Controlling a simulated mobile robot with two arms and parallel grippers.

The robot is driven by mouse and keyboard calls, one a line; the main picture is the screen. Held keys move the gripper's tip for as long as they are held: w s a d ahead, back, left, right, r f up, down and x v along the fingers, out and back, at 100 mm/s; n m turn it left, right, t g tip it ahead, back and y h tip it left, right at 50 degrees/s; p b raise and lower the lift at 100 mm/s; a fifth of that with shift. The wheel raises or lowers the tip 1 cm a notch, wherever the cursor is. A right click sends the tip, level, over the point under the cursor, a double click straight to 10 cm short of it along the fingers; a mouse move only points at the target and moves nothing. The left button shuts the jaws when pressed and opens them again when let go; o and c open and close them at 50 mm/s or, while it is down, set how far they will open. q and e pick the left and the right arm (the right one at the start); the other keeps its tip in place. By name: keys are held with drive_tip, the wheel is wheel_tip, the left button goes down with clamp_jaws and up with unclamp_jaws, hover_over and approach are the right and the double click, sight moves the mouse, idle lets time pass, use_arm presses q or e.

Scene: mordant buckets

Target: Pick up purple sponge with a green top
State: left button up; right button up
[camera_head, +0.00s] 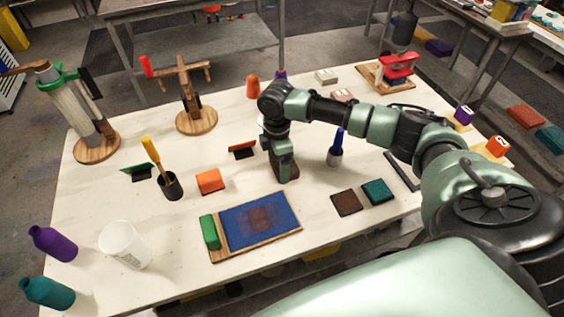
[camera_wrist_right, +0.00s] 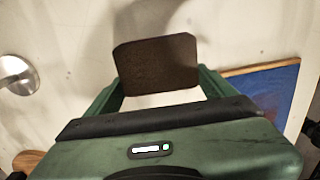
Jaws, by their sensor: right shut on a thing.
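My right gripper (camera_head: 286,177) is low over the white table, just behind the blue mat. In the right wrist view its two green fingers (camera_wrist_right: 160,88) are closed on the sides of a dark brown block (camera_wrist_right: 156,62). That block's lower part is hidden, and in the head view the gripper hides it. I cannot make out a purple sponge with a green top. A dark brown sponge (camera_head: 346,203) and a dark teal sponge (camera_head: 378,191) lie side by side at the right of the mat. My left gripper is not in view.
The blue mat (camera_head: 235,232) on its wooden board lies in front, with a green block (camera_head: 210,232) on its left end.

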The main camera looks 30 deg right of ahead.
sight(278, 165)
drive_tip(key=shift+w+r, duration=0.1)
drive_tip(key=shift+r, duration=0.5)
wheel_tip(278, 165, up, 19)
drive_tip(key=b, duration=0.3)
drive_tip(key=o, duration=0.8)
drive_tip(key=shift+f, duration=0.1)
drive_tip(key=c, duration=0.6)
drive_tip(key=shift+o, duration=0.2)
